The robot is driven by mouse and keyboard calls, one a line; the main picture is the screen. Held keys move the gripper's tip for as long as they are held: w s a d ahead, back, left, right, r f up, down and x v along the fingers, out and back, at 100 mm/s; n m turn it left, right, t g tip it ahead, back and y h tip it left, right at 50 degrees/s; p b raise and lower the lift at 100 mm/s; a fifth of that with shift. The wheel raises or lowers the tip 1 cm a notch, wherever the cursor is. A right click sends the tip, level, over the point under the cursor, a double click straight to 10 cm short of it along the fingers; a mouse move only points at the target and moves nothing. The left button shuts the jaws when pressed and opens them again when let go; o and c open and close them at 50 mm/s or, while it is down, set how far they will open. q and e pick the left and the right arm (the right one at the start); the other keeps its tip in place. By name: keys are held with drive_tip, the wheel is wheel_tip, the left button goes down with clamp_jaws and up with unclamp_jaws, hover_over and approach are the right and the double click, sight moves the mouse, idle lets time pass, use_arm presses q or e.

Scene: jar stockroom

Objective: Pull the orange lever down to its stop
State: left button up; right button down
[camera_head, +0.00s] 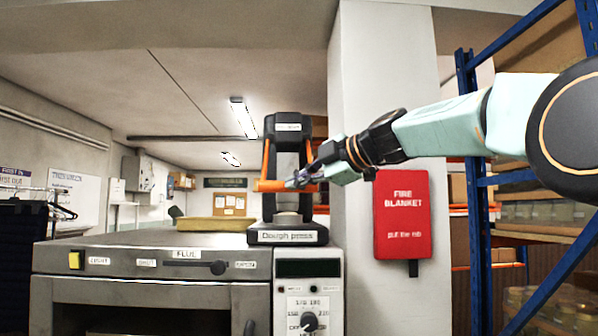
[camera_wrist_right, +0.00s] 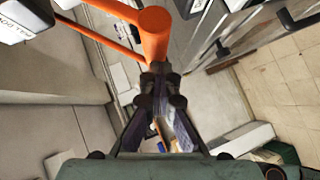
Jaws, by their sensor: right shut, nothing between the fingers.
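The orange lever (camera_head: 270,186) is a crossbar with two side arms on the black dough press (camera_head: 289,128), labelled "Dough press". The crossbar is in front of the press, about mid-height. My right gripper (camera_head: 297,182) reaches in from the right, its fingertips at the crossbar and hiding its right part. In the right wrist view the orange lever (camera_wrist_right: 155,30) lies just beyond the tips of my right gripper (camera_wrist_right: 160,70). The fingers are shut with nothing between them; I cannot tell whether they touch the lever. My left gripper is not in view.
The press stands on a grey oven (camera_head: 150,258) with a flue slider, yellow switch and dial panel. A yellow slab (camera_head: 208,225) lies on its top. A red fire blanket pouch (camera_head: 402,215) hangs on the white pillar (camera_head: 365,90). Blue shelving (camera_head: 477,190) stands at right.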

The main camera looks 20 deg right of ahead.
drive_tip(key=w+d+f+n+t+b, duration=0.1)
drive_tip(key=w+f+b, duration=0.4)
drive_tip(key=b, duration=0.2)
drive_tip(key=shift+w+d+f, duration=0.15)
drive_tip(key=shift+d+f, duration=0.25)
drive_tip(key=shift+w, duration=0.1)
idle(0.5)
drive_tip(key=shift+d, duration=0.1)
drive_tip(key=v, duration=1.2)
drive_tip(key=shift+s+a, duration=0.2)
drive_tip(key=shift+a, duration=0.05)
drive_tip(key=shift+w+f, duration=0.1)
